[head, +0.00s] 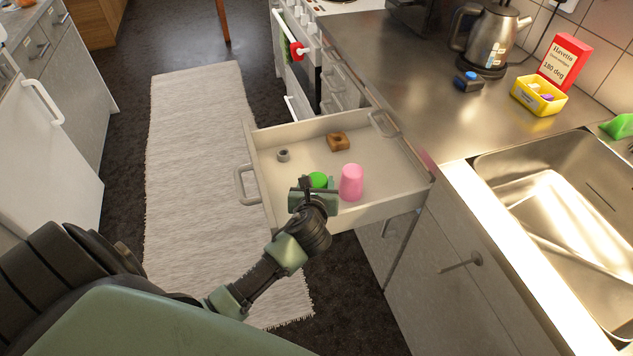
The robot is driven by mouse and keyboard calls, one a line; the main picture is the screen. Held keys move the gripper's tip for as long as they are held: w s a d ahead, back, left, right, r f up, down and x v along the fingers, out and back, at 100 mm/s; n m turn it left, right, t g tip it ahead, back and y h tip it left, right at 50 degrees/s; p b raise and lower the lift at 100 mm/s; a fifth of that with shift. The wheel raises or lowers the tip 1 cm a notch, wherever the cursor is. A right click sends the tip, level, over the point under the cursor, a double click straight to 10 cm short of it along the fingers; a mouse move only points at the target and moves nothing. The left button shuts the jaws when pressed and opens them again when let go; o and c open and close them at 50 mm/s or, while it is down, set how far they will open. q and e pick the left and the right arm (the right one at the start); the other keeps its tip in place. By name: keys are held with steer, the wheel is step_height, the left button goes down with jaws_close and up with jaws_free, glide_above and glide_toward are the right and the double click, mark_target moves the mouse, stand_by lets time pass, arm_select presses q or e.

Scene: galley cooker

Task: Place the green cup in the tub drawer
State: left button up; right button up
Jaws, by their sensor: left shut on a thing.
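The tub drawer (288,128) is pulled open below the counter. The green cup (318,179) shows as a small green round patch beyond my left gripper (316,188). My left gripper is shut on the green cup over the near part of the drawer and hides most of it. I cannot tell whether the cup touches the drawer floor. My right gripper is not in view.
A pink cup (351,183) stands in the drawer, just right of my left gripper. A brown block (338,141) and a small grey ring (283,155) lie farther back. The counter holds a kettle (490,38) and a yellow tub (538,99). A sink (560,190) is at right.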

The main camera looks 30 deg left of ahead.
arm_select(q)
steer(key=shift+s+d+f, duration=0.1)
steer(key=shift+s+f, duration=0.15)
steer(key=shift+f, duration=0.35)
steer(key=o, duration=1.1)
steer(key=shift+o, duration=1.3)
steer(key=shift+s+f, duration=0.1)
steer(key=shift+f, duration=0.1)
steer(key=shift+r, duration=0.45)
steer(key=v, duration=0.8)
steer(key=r+p+v, duration=0.1)
steer(key=v, duration=0.3)
steer(key=shift+w+r, duration=0.1)
steer(key=shift+w, duration=0.2)
